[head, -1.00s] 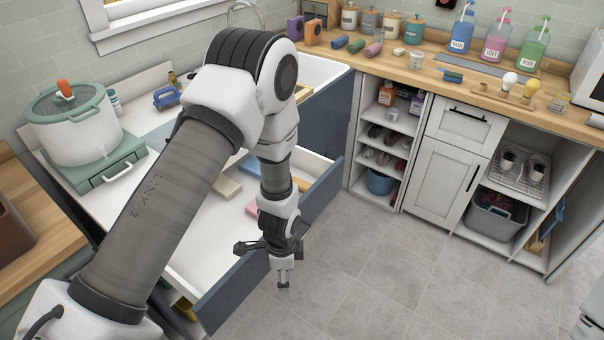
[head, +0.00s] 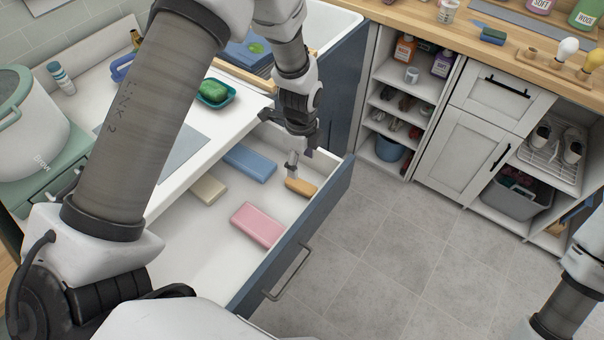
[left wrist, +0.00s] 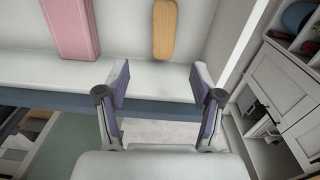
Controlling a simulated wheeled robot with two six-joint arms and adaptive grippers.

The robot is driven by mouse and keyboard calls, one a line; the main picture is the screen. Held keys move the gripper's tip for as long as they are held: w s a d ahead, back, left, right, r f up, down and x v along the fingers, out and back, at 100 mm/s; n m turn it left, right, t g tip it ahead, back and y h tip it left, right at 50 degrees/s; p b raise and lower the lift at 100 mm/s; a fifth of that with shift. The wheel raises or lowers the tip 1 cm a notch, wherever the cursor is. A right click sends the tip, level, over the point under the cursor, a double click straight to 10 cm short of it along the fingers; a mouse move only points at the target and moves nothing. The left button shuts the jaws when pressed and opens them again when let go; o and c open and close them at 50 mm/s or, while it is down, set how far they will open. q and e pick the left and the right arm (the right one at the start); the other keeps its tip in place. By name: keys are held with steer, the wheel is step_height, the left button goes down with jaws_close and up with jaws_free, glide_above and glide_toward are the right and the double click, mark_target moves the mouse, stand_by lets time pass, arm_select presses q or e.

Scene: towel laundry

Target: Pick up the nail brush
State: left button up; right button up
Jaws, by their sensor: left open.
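The nail brush, an oblong with a tan wooden back (head: 299,187), lies in the open drawer (head: 180,262) at its far right end, close to the front panel. It also shows at the top of the left wrist view (left wrist: 164,30). My left gripper (head: 293,168) points down just over the drawer, close to the brush in the head view. In the left wrist view its fingers (left wrist: 160,88) are apart with nothing between them, and the brush lies beyond them. My right gripper is out of view; only part of my right arm shows at the lower right.
A pink block (head: 257,225), a blue block (head: 249,162) and a cream block (head: 208,190) lie in the same drawer. A green soap in a teal dish (head: 215,96) sits on the counter above. The drawer's blue front panel (head: 318,222) stands beside the brush.

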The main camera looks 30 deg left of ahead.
mark_target(302, 185)
arm_select(q)
step_height(302, 185, down, 2)
steer(key=shift+f+b, duration=0.2)
steer(key=shift+b, duration=0.75)
steer(key=shift+f, duration=0.35)
step_height(302, 185, down, 7)
steer(key=shift+w+d+p, duration=0.1)
steer(key=shift+w+p, duration=0.05)
steer(key=shift+p, duration=0.75)
steer(key=shift+w+f, duration=0.15)
steer(key=shift+f, duration=0.2)
steer(key=shift+r, duration=0.1)
steer(key=c, duration=1.2)
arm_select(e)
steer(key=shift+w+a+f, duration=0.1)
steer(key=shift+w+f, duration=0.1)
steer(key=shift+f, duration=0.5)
